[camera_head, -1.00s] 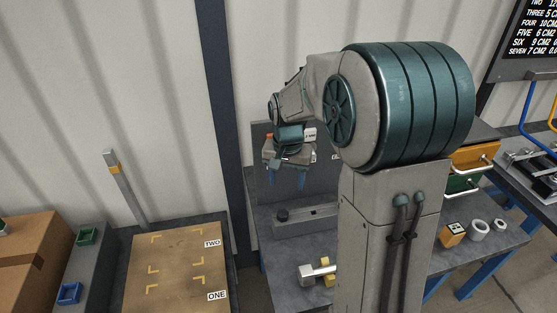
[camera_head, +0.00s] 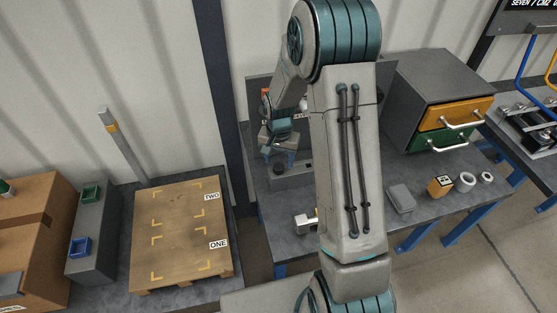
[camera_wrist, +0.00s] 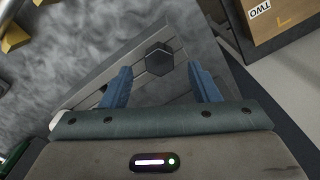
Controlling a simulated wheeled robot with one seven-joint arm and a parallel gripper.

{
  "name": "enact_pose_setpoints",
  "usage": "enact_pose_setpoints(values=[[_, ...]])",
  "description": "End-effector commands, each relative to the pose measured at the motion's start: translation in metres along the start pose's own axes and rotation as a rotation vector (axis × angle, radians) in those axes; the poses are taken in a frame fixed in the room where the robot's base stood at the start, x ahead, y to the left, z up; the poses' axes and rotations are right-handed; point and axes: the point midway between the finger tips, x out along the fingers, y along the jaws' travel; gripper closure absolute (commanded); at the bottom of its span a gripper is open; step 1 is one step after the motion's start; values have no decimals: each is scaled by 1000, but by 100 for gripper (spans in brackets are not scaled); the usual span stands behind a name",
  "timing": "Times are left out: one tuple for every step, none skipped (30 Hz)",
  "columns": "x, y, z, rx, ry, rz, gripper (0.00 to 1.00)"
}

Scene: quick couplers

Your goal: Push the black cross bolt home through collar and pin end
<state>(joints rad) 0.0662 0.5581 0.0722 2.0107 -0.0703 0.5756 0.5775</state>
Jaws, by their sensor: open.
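A black hexagonal head (camera_wrist: 158,58) shows in the wrist view, likely the cross bolt's head; any shank is hidden. It sits on a long grey block (camera_wrist: 182,40). My gripper (camera_wrist: 160,68) is open above it, with one blue finger on each side of the head and no visible contact. In the head view, my gripper (camera_head: 279,158) points down over the grey block (camera_head: 295,181) at the back left of the bench. A silver part (camera_head: 304,222) lies nearer the front, partly behind my arm. Yellow pieces (camera_wrist: 14,38) show in the wrist view's upper left. I cannot make out collar and pin end.
A drawer cabinet (camera_head: 440,85) stands on the bench's right. A grey block (camera_head: 401,198), an orange block (camera_head: 440,186) and white rings (camera_head: 466,181) lie before it. A pallet (camera_head: 180,235) marked ONE and TWO is left of the bench, past a dark post (camera_head: 218,90).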

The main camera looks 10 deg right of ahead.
Motion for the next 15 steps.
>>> enact_pose_setpoints(values=[[6,0,0,0,-2,1,45],[8,0,0,0,-2,1,45],[12,0,0,0,-2,1,45],[14,0,0,0,-2,1,45],[16,0,0,0,-1,0,45],[18,0,0,0,0,0,45],[19,0,0,0,0,0,45],[20,0,0,0,0,0,45],[21,0,0,0,0,0,45],[21,0,0,0,1,0,45],[21,0,0,0,1,0,45],[22,0,0,0,1,0,45],[22,0,0,0,1,0,45],[21,0,0,0,1,0,45],[21,0,0,0,1,0,45]])
